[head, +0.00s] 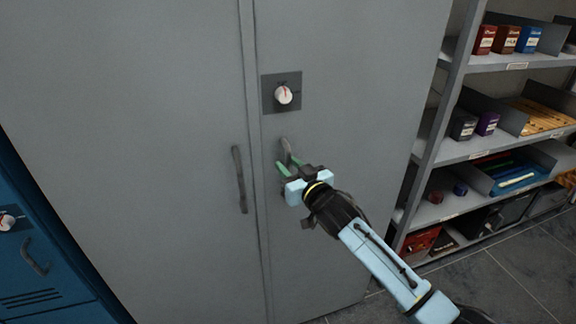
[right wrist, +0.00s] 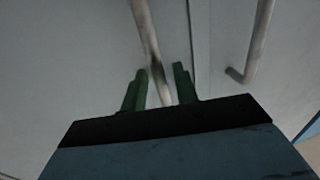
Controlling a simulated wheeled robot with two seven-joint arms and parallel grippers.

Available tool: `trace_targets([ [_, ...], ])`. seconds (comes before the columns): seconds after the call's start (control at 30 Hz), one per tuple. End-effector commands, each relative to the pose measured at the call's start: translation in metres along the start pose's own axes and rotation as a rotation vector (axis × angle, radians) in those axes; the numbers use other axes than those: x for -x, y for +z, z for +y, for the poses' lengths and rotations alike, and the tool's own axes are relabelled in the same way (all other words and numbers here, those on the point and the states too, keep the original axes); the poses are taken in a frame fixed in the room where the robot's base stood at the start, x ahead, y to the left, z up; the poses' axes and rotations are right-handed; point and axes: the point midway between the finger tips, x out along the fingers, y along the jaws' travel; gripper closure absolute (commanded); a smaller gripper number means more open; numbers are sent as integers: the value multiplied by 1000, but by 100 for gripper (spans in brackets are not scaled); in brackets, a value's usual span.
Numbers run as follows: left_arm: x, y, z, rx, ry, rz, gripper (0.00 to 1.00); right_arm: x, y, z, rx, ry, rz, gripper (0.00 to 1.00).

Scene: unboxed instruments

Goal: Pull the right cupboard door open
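The right cupboard door (head: 350,70) is a tall grey panel, flush with its neighbour as far as I can tell. Its upright bar handle (head: 286,148) is partly hidden behind my right gripper (head: 288,164). In the right wrist view, the bar handle (right wrist: 147,30) runs down between the two green fingers of the gripper (right wrist: 160,72). The fingers stand apart on either side of the bar, with a visible gap on the right, so the gripper looks open around it. My left gripper is not in view.
The left door (head: 140,120) has its own bar handle (head: 241,180) close to the seam. A dial (head: 283,95) sits above the right handle. Grey shelves (head: 455,150) with boxes stand at right. A blue cabinet (head: 40,285) is at lower left.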

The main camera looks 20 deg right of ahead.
Motion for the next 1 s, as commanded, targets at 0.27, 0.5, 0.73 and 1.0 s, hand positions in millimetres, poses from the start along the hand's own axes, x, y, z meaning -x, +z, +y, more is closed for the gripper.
trace_targets([
  [0.27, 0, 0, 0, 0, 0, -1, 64, -9, 0, 0, 1, 0, 0, 70],
  [0.5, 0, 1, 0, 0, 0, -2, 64, -9, 0, 0, 0, 0, 0, 80],
  [0.73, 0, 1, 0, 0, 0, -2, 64, -9, 0, 0, 0, 0, 0, 100],
  [1.0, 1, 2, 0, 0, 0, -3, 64, -7, 0, 0, 1, -3, 0, 100],
])
